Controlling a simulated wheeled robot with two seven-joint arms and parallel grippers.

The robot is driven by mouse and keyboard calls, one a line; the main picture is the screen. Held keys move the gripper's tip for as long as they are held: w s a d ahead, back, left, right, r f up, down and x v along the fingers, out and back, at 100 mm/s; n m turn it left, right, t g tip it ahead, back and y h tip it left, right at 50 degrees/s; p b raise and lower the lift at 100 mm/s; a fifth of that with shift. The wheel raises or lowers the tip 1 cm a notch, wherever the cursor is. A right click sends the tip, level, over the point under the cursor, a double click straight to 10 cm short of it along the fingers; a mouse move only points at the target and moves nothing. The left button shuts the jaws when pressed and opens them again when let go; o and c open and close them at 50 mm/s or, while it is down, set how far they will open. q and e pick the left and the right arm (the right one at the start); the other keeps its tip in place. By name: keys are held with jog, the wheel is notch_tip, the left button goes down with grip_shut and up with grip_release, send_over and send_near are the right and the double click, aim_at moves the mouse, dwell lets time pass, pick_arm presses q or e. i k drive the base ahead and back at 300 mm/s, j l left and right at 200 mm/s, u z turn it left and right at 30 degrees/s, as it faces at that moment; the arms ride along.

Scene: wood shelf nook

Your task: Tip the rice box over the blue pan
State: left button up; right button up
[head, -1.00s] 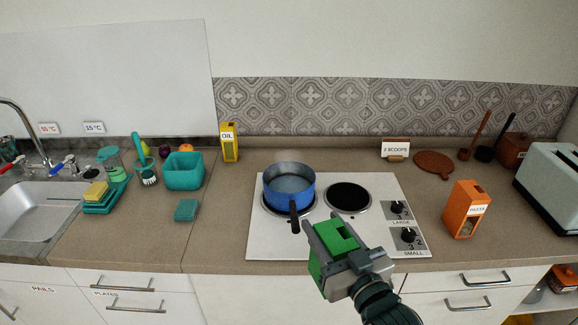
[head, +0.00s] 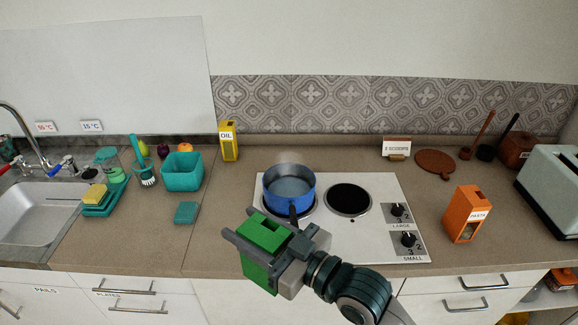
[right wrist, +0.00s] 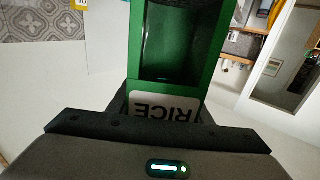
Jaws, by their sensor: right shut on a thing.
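The blue pan (head: 289,187) stands on the left burner of the white stove, its dark handle pointing toward me. My right gripper (head: 262,240) is shut on the green rice box (head: 264,233) and holds it in front of the pan, to the near left of its handle. The box looks roughly upright and slightly tilted. In the right wrist view the rice box (right wrist: 183,45) shows its green frame, a dark window and an upside-down RICE label. My left gripper is not in view.
An orange pasta box (head: 466,214) stands right of the stove (head: 385,245). A yellow oil box (head: 229,141) stands at the back. A teal bin (head: 182,172) and a teal sponge (head: 186,212) are on the left counter. A toaster (head: 550,180) is at far right.

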aim_at(291, 200)
jog(key=i, duration=0.85)
